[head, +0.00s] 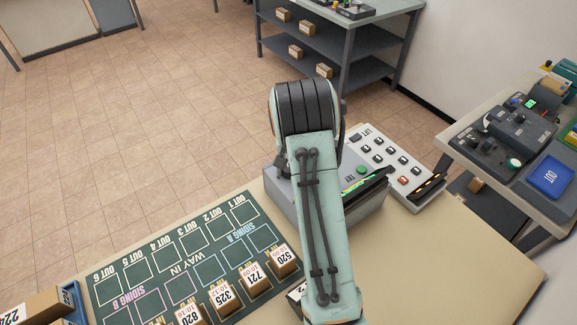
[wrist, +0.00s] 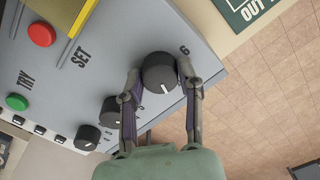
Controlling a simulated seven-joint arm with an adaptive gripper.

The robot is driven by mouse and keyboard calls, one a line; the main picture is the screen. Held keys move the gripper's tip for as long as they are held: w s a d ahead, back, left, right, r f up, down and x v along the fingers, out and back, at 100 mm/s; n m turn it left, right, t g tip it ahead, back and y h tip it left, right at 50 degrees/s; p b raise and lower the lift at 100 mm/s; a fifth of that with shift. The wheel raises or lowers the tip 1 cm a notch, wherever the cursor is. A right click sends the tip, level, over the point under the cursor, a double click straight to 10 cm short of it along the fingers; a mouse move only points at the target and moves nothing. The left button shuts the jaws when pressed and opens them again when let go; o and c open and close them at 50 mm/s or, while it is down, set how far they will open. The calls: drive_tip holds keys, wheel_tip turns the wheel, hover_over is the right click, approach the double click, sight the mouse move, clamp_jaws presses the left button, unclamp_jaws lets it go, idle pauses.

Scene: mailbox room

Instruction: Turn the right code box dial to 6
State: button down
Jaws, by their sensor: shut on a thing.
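The grey code box (wrist: 100,50) fills the left of the wrist view. Black dials stand in a slanting row on it. My gripper (wrist: 158,74) has one finger on each side of the end dial (wrist: 160,66) and is shut on it. A white mark on this dial points down toward my palm. A black 6 (wrist: 184,50) is printed beside the dial. A middle dial (wrist: 111,112) and a third dial (wrist: 87,137) are free. In the head view, my arm hides the dials and my gripper; part of the code box (head: 370,200) shows.
The box has a red button (wrist: 41,35) by SET and a green button (wrist: 17,102) by TRY. A LIFT panel (head: 395,165) stands close by the box. A dark green track board (head: 175,262) with several numbered boxes lies on the table to the left.

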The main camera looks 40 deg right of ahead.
drive_tip(key=n, duration=0.4)
drive_tip(key=shift+f+n, duration=0.1)
drive_tip(key=shift+n, duration=0.2)
drive_tip(key=n, duration=0.4)
drive_tip(key=shift+n, duration=0.3)
drive_tip(key=n, duration=0.9)
drive_tip(key=shift+n, duration=0.3)
drive_tip(key=c, duration=0.7)
unclamp_jaws()
